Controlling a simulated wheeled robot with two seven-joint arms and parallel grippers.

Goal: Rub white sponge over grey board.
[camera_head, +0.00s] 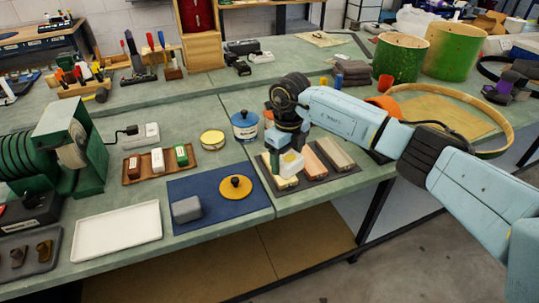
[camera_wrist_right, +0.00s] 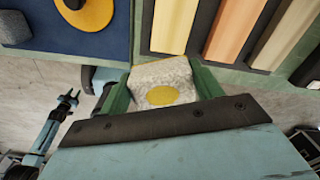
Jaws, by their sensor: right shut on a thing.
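My right gripper (camera_head: 288,152) is shut on a white sponge (camera_wrist_right: 164,82), which has a round yellow patch. In the head view the sponge (camera_head: 291,163) is over the nearest, left-hand board (camera_head: 283,182); I cannot tell whether they touch. Three boards lie side by side on a dark mat: this pale tan one, an orange-brown one (camera_head: 312,165) in the middle and a greyish one (camera_head: 335,152) at the right. In the right wrist view, what looks like my left gripper (camera_wrist_right: 68,98) is small at the left, its opening unclear.
A blue mat (camera_head: 213,183) to the left holds a grey block (camera_head: 186,209) and a yellow disc (camera_head: 236,187). A blue pot (camera_head: 245,127) and a round yellow-topped tin (camera_head: 212,140) stand behind. A white tray (camera_head: 117,231) lies at the front left.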

